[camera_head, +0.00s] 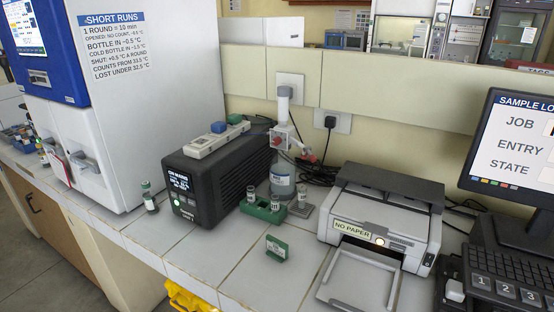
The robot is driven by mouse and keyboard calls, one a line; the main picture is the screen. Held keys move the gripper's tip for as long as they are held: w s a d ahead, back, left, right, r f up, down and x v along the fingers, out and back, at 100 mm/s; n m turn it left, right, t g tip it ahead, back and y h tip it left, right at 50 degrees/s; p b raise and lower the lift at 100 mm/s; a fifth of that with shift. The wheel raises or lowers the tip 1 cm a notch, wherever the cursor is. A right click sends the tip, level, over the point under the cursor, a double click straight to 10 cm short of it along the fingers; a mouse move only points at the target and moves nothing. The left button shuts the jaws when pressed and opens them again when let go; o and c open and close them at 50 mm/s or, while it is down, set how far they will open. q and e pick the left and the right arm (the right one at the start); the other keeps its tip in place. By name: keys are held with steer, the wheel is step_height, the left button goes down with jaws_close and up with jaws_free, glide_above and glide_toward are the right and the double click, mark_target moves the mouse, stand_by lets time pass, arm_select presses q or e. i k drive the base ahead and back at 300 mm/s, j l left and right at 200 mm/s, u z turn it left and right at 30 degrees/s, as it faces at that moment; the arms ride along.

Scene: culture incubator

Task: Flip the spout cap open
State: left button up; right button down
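A dispenser bottle (283,181) with a pale label stands upright on the white tiled counter, behind a green vial rack. Its white pump head (284,107) rises above it, with a red part on the front. A short spout arm reaches right from the head, with a small red piece, apparently the spout cap (312,158), at its end. The cap is too small to tell whether it is open or closed. Neither of my grippers is in view.
The green rack (262,210) holds vials, with a green sign (277,248) in front. A dark instrument box (215,175) stands left of the bottle and a printer (385,215) right. Cables lie behind the spout. A small dark vial (150,198) stands left.

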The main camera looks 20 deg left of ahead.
mark_target(311, 155)
steer(key=j+z, duration=0.1)
steer(key=j, duration=1)
steer(key=j+z, duration=0.1)
steer(key=j, duration=2.1)
steer(key=k+j+z, duration=0.15)
steer(key=j, duration=0.95)
steer(key=i, duration=0.05)
